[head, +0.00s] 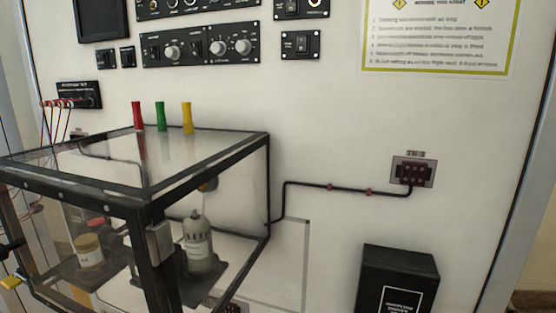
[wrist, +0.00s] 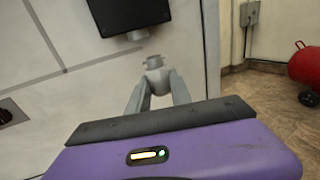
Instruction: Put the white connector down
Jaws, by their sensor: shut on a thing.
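My gripper (wrist: 156,84) shows in the wrist view, its two grey fingers reaching up past the purple wrist body. It is shut on a small pale grey-white piece, which looks like the white connector (wrist: 154,62), at the fingertips. The connector is held in front of the pale panel, below and slightly right of a black box. It is too small to tell its exact shape, and I cannot tell whether it touches anything besides the fingers. Neither my gripper nor the held connector shows in the head view.
A black-framed clear case (head: 205,180) stands at left in the head view, with red (head: 138,116), green (head: 162,117) and yellow (head: 187,118) pieces above it. A black box (head: 398,275) is at lower right. A red tank (wrist: 305,66) stands on the tiled floor in the wrist view.

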